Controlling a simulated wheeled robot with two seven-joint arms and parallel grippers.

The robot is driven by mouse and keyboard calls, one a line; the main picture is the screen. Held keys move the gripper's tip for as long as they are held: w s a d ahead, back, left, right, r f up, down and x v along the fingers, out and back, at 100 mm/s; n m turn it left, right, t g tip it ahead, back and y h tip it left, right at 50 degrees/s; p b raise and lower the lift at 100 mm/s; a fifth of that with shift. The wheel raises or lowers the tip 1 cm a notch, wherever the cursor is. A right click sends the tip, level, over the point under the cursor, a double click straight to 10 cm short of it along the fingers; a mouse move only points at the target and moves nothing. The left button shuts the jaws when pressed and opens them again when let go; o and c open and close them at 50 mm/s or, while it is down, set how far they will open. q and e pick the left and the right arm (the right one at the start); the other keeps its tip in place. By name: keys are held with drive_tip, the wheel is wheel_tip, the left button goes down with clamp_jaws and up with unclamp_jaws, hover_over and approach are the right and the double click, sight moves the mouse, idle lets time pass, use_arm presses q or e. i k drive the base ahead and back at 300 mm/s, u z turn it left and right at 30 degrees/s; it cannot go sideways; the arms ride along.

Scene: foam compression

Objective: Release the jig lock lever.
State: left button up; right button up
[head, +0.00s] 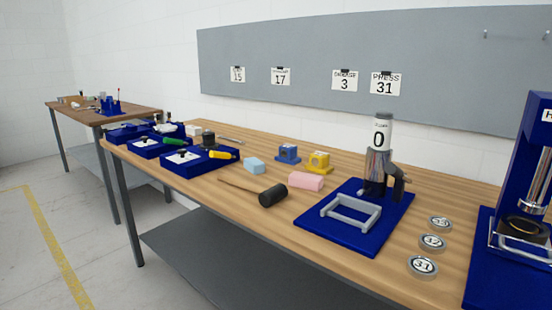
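Blue fixtures stand at the far left end of the wooden workbench. The nearest blue fixture (190,170) has a white plate and a yellow handle (222,155) at its right side. The blue fixture behind it (147,152) has a green handle (174,141). Another blue fixture (127,134) stands farther back. A blue base plate (364,241) nearer to me bears a grey frame and a metal column with a black handle (399,186). I cannot tell which handle is the jig lock lever. Neither of my grippers is in view.
A black-headed mallet (272,195), a pink block (306,181), a light blue block (254,165), and blue (288,152) and yellow (318,160) blocks lie mid-bench. Several numbered discs (423,265) lie near a blue press (525,180) at right. A second table (78,107) stands behind left.

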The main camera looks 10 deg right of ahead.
sight(216, 154)
drive_tip(key=u, duration=1.05)
drive_tip(key=i, duration=0.75)
drive_tip(key=z, duration=2.2)
